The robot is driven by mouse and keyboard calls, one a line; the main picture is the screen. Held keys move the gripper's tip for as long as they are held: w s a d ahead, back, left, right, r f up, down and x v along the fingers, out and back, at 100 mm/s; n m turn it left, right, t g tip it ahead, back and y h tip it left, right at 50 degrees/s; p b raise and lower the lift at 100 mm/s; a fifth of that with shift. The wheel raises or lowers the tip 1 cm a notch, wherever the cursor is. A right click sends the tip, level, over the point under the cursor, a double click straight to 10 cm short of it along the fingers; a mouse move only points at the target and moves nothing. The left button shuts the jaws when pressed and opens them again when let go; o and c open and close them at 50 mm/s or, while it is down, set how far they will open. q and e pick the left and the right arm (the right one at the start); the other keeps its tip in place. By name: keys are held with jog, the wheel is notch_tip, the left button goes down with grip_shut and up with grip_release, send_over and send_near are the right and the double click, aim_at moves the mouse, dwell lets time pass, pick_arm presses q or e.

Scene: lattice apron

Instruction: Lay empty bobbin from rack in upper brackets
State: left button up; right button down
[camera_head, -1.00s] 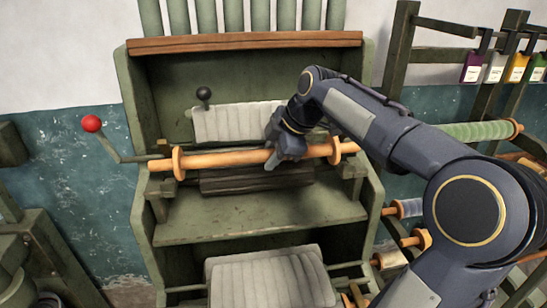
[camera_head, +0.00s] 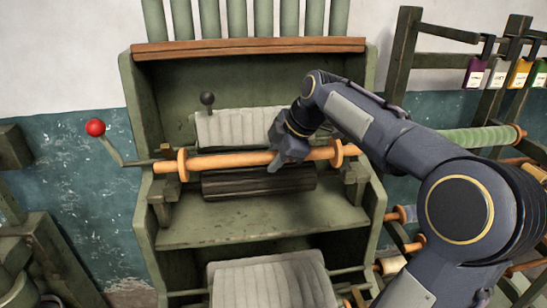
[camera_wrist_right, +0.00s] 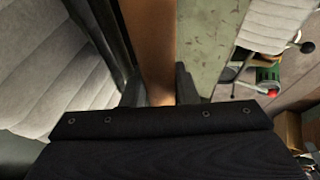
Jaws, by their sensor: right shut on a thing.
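The empty bobbin (camera_head: 220,161) is a plain orange wooden rod with a round flange near each end. It lies level across the front of the green machine, with its ends at the left upper bracket (camera_head: 163,190) and the right upper bracket (camera_head: 354,180). I cannot tell whether the ends rest in them. My right gripper (camera_head: 274,164) is shut on the bobbin's middle, right of centre. In the right wrist view the bobbin (camera_wrist_right: 150,45) runs between the two fingers (camera_wrist_right: 158,92). My left gripper is not in view.
A crank with a red knob (camera_head: 95,127) stands left of the bobbin. A dark roller (camera_head: 260,182) lies below and a grey pleated roll (camera_head: 235,127) behind. A rack with spools, including a green-wound one (camera_head: 480,137), stands at right, partly behind my arm.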

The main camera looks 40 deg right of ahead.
jog(key=shift+f, duration=0.2)
dwell(0.4)
jog(key=shift+f+b, duration=1.15)
jog(key=shift+b, duration=0.1)
jog(key=shift+f, duration=0.15)
jog(key=shift+f+b, duration=0.3)
jog(key=shift+b, duration=0.15)
jog(key=shift+f, duration=0.15)
dwell(0.3)
jog(key=c, duration=1.1)
grip_release()
jog(key=shift+o, duration=0.2)
